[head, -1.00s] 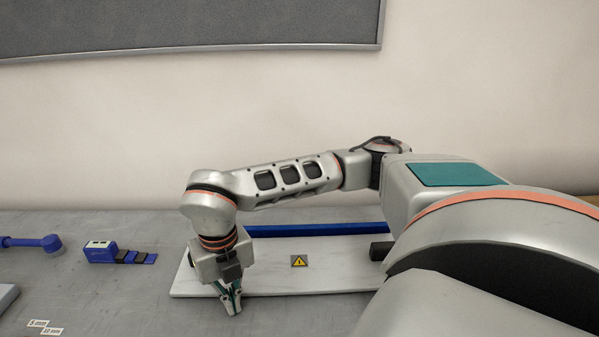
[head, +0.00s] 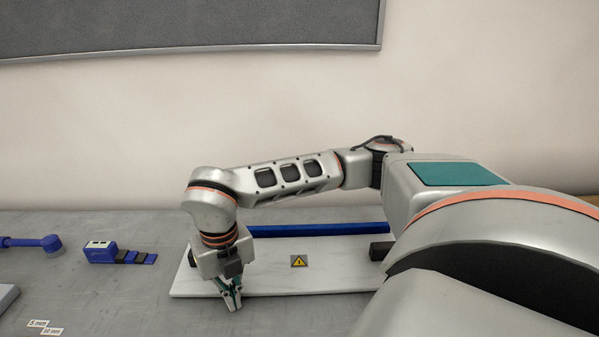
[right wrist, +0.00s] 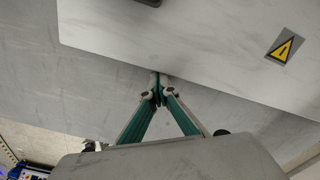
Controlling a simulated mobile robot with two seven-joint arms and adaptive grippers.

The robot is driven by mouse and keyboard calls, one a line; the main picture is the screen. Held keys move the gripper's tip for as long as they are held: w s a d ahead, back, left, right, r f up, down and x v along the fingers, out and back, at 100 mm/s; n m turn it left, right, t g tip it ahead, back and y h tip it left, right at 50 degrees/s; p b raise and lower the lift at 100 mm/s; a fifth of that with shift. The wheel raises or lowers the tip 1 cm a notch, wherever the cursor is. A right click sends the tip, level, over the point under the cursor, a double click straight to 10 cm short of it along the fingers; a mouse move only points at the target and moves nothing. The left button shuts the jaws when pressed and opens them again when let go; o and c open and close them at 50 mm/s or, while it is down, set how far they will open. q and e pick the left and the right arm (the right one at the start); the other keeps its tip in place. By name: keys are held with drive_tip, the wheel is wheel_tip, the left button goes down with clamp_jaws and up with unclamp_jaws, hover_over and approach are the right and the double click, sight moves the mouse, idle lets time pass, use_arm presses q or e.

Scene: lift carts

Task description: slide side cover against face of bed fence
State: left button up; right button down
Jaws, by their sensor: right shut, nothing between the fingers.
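The side cover (head: 330,275) is a flat white marbled panel with a yellow warning label, lying on the grey bench; it also shows in the right wrist view (right wrist: 215,50). The bed fence (head: 315,230) is a long blue bar along the panel's far side. I cannot tell whether a gap lies between them. My right gripper (head: 234,306) is shut and empty at the panel's near edge, left of its middle. In the right wrist view its fingertips (right wrist: 159,80) are together at that edge; contact is unclear. My left gripper is out of view.
A dark block (head: 381,250) sits at the panel's right end, partly behind my arm. A blue stepped gauge (head: 120,254) and a blue-handled tool (head: 35,242) lie to the left. Small labels (head: 42,326) lie at front left. Bare bench lies left of the panel.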

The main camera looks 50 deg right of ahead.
drive_tip(key=shift+w+d+r, duration=0.1)
drive_tip(key=shift+w+d, duration=0.2)
drive_tip(key=shift+w, duration=0.1)
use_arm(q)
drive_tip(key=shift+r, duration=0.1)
use_arm(e)
drive_tip(key=shift+s+a, duration=0.2)
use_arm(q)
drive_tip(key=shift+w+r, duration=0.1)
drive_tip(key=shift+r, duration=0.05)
use_arm(e)
drive_tip(key=shift+s+a, duration=0.5)
drive_tip(key=shift+a, duration=0.05)
